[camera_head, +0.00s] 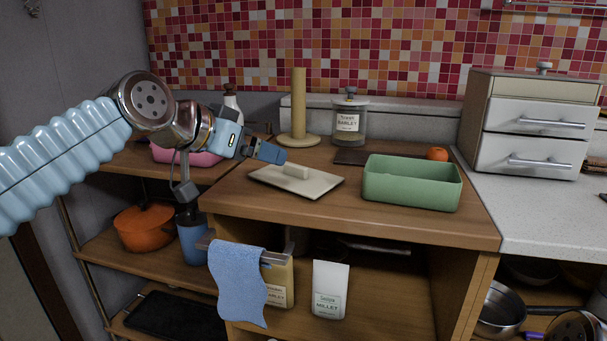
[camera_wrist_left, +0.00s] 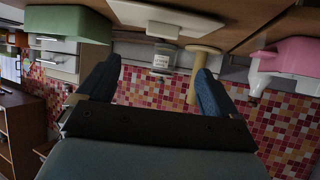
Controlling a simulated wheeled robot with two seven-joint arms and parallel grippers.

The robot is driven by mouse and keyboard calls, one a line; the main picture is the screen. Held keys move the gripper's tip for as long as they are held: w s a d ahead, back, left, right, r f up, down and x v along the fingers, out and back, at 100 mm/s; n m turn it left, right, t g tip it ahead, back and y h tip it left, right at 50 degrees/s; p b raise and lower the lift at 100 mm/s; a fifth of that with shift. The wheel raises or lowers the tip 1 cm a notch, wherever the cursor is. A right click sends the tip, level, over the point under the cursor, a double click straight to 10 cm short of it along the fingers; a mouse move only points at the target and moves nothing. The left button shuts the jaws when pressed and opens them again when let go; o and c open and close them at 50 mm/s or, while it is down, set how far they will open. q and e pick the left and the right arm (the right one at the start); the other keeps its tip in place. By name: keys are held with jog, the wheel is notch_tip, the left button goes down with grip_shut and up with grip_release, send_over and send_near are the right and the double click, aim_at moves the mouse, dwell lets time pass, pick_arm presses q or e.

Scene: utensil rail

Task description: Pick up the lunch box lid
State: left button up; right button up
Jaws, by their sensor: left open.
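The lunch box lid (camera_head: 322,184) is a flat cream rectangle with a raised bar handle (camera_head: 296,171). It lies on the wooden counter, left of the open green lunch box (camera_head: 411,186). My left gripper (camera_head: 271,152) is above the lid's back left side, apart from the handle. In the left wrist view, which is upside down, its two blue fingers (camera_wrist_left: 155,85) are spread with nothing between them. The lid (camera_wrist_left: 150,14) and the lunch box (camera_wrist_left: 68,22) show at the top there. My right gripper is not in view.
A wooden paper-towel post (camera_head: 298,108) and a barley jar (camera_head: 349,119) stand behind the lid. A dark board (camera_head: 352,156) and an orange fruit (camera_head: 437,154) are behind the lunch box. A white drawer unit (camera_head: 529,134) stands right. Counter in front of the lid is clear.

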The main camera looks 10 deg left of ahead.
pick_arm(q)
send_near(294, 166)
jog(key=x, duration=0.2)
jog(key=shift+w+d, duration=0.25)
jog(key=shift+w, duration=0.1)
jog(key=shift+p+x, duration=0.4)
jog(key=shift+x, duration=2.3)
jog(key=shift+a+f, duration=0.1)
jog(key=shift+a, duration=0.1)
jog(key=c, duration=1.1)
